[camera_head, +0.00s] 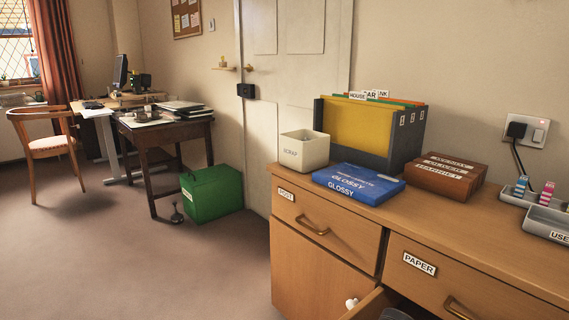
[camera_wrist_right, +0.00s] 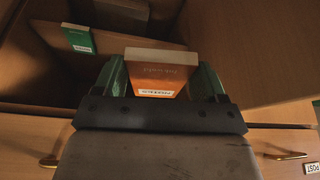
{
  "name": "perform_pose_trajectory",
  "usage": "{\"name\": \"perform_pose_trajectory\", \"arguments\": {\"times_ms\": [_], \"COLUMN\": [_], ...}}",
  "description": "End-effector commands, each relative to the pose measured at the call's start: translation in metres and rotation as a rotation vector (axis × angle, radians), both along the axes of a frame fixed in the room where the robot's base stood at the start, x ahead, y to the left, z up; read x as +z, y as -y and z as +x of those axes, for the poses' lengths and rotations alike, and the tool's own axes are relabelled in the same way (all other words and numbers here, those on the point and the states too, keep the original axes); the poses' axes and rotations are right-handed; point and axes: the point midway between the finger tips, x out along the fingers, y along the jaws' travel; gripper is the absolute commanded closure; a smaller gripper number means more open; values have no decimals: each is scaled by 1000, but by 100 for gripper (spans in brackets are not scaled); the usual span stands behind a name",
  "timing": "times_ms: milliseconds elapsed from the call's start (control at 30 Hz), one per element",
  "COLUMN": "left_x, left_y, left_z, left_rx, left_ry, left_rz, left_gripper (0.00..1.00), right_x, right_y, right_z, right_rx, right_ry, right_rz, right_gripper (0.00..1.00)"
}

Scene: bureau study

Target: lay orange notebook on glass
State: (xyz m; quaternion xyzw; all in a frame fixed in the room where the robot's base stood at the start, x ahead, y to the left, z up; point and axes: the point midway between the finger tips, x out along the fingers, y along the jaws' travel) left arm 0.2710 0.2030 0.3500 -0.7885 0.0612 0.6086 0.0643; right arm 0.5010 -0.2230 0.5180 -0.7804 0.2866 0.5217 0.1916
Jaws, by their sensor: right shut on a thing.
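The orange notebook (camera_wrist_right: 160,75) is in the right wrist view, with a white label near its lower edge and a pale edge at the top. My right gripper (camera_wrist_right: 163,82) has its two green fingers on either side of it and is shut on it. The notebook is above an open wooden compartment. Neither gripper shows in the head view, and my left gripper is in no view. I cannot make out a glass surface in either view.
A green labelled item (camera_wrist_right: 78,40) lies in the compartment. In the head view, a blue GLOSSY box (camera_head: 358,184), a white SCRAP bin (camera_head: 304,151), a grey file holder (camera_head: 408,135) and a brown box (camera_head: 446,177) stand on the bureau (camera_head: 420,220). A drawer below is open.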

Motion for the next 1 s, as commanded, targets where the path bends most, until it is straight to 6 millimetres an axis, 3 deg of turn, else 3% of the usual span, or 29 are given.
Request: {"name": "perform_pose_trajectory", "arguments": {"times_ms": [33,267,467,767,1000], "left_x": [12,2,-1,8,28], "left_y": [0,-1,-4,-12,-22], "left_z": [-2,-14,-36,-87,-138], "left_rx": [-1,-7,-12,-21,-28], "left_ry": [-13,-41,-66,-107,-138], "left_rz": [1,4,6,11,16], "left_gripper": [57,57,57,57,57], "right_x": [38,127,204,316,400], "right_y": [-2,-10,-16,-24,-29], "right_z": [-1,-10,-21,-41,-61], "right_rx": [27,152,264,437,575], "right_ry": [4,4,3,3,2], "right_rz": [0,0,-1,-1,-1], "right_gripper": [53,53,53,53,53]}}
